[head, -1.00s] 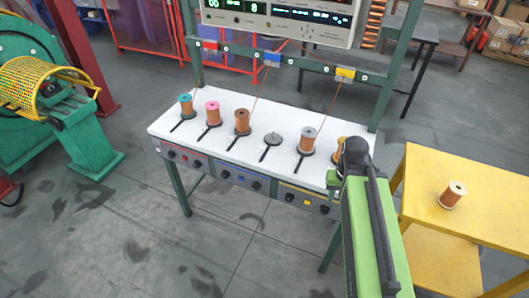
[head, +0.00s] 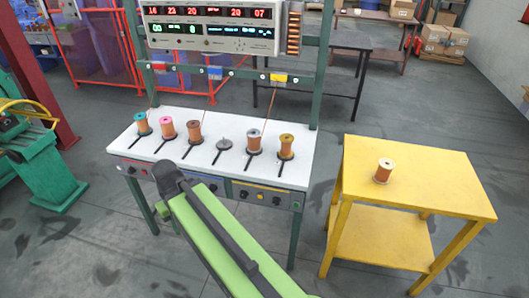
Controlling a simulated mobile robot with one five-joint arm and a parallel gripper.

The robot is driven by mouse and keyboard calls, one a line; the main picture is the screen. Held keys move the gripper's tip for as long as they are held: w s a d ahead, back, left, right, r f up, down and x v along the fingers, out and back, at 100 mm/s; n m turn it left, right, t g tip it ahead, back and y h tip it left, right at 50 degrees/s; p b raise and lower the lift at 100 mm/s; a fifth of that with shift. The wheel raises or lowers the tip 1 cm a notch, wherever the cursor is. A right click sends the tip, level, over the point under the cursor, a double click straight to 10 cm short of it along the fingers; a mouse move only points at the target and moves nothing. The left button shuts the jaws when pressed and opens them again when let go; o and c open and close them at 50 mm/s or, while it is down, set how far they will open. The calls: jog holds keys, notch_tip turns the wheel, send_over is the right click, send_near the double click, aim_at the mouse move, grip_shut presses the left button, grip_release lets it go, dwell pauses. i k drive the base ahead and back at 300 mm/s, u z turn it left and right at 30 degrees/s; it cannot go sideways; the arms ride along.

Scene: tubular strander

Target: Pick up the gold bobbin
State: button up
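The gold bobbin (head: 286,146) stands upright at the right end of the row on the white bench (head: 170,169). It has a gold top flange and copper-coloured winding, and sits on a dark holder. My green arm reaches up from the lower right, its black joint in front of the bench's front edge, left of and nearer than the gold bobbin. My gripper cannot be made out; it is hidden or out of frame.
Teal (head: 142,124), pink (head: 166,129), brown (head: 194,132) and grey (head: 254,141) bobbins share the row, with an empty holder (head: 223,145) between brown and grey. A cream-topped bobbin (head: 383,170) stands on the yellow table (head: 440,190). A display panel (head: 210,28) hangs above the bench.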

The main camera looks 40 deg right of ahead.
aim_at(286, 145)
jog(key=z, duration=0.3)
jog(key=i, duration=1)
jog(key=u, duration=0.3)
